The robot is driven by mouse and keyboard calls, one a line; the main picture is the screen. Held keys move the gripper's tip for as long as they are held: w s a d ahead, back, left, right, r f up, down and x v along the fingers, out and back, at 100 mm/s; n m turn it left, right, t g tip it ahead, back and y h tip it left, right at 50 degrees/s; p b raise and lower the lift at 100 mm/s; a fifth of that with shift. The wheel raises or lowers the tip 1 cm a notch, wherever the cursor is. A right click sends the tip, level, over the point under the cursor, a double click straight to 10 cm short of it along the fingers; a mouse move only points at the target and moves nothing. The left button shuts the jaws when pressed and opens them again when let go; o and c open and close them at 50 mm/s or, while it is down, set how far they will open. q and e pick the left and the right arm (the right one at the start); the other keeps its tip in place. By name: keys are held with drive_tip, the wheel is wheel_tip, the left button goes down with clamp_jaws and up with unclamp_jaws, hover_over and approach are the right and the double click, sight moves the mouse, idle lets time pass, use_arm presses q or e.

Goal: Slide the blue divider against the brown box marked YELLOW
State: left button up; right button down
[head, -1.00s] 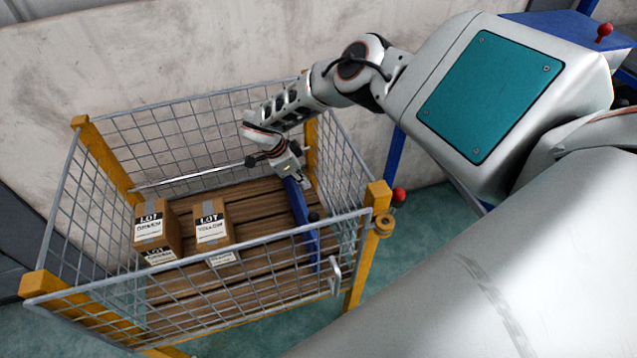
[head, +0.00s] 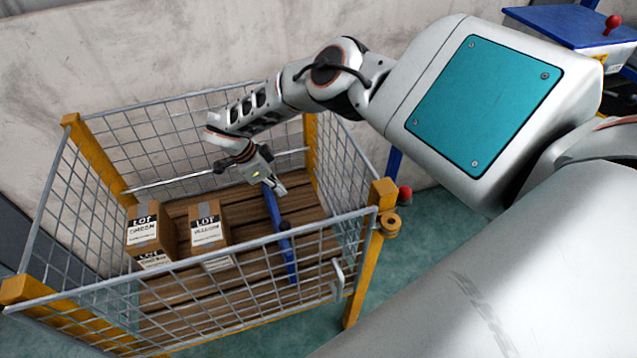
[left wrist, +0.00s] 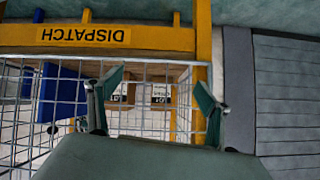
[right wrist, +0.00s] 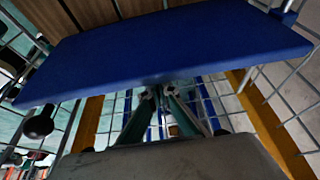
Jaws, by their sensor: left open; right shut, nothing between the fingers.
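The blue divider (head: 284,245) stands upright in the mesh cage, to the right of the brown boxes, with a strip of bare slats between. The right-hand box (head: 207,228) has a white LOT label that appears to read YELLOW. A second labelled box (head: 148,236) stands left of it; its word is unclear. My right gripper (head: 280,189) is shut and empty at the divider's far end, on its right side. In the right wrist view its fingertips (right wrist: 160,92) are at the divider's face (right wrist: 165,50), apparently touching. My left gripper (left wrist: 160,82) is open outside the cage.
The cage has grey mesh walls and yellow posts (head: 381,195), with a slatted wooden floor (head: 245,215). The near mesh wall's top rail crosses in front of the boxes and divider. In the left wrist view a yellow DISPATCH plate (left wrist: 85,36) appears upside down.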

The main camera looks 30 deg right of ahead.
drive_tip(key=shift+w+a+f+b, duration=0.15)
drive_tip(key=shift+a+b, duration=0.15)
drive_tip(key=shift+a, duration=0.3)
drive_tip(key=shift+w+a+b, duration=0.1)
drive_tip(key=shift+a+b, duration=0.2)
drive_tip(key=shift+a, duration=0.3)
use_arm(q)
drive_tip(key=shift+w+a+f, duration=0.3)
drive_tip(key=shift+w, duration=0.1)
use_arm(e)
drive_tip(key=shift+a, duration=0.15)
